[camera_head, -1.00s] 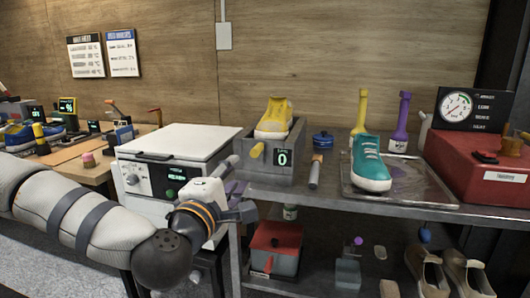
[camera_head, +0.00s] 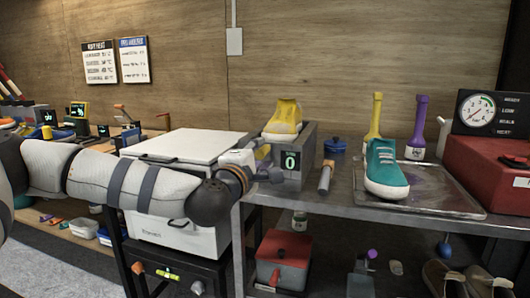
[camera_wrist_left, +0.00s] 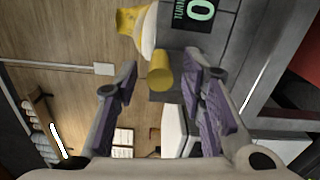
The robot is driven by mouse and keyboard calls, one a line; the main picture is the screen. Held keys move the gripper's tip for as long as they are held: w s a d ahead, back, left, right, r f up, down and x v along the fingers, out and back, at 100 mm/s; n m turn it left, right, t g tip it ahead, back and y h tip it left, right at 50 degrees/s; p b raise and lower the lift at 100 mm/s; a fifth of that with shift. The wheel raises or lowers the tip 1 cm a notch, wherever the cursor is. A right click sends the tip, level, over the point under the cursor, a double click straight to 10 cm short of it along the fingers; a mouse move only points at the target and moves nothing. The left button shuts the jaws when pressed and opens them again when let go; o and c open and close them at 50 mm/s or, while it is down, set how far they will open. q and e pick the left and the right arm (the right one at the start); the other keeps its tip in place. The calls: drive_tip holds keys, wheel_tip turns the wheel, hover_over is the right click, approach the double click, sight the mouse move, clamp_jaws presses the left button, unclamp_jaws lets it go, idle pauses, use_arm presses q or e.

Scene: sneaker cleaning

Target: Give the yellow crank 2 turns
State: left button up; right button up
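The yellow crank (camera_head: 262,152) sticks out from the left side of a grey box (camera_head: 308,150). The box's counter display (camera_head: 290,161) reads 0. A yellow sneaker (camera_head: 284,118) sits on top of the box. My left gripper (camera_head: 268,168) is at the crank and partly covers it. In the left wrist view my left gripper (camera_wrist_left: 164,80) is open, and the crank's rounded yellow handle (camera_wrist_left: 161,70) shows in the gap between its fingertips. I cannot tell whether a finger touches the handle. My right gripper is in neither view.
A white oven-like unit (camera_head: 186,144) stands left of the box, under my left forearm.

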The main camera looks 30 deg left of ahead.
use_arm(q)
drive_tip(key=c, duration=0.7)
drive_tip(key=shift+o, duration=0.2)
drive_tip(key=shift+w+d+f, duration=0.1)
drive_tip(key=shift+d+f, duration=0.05)
drive_tip(key=shift+d, duration=0.3)
drive_tip(key=shift+w+d+f, duration=0.1)
drive_tip(key=shift+d, duration=0.35)
drive_tip(key=shift+w+d+f+b, duration=0.15)
drive_tip(key=shift+d+f+b, duration=0.15)
drive_tip(key=shift+d+f, duration=0.3)
drive_tip(key=shift+d, duration=0.1)
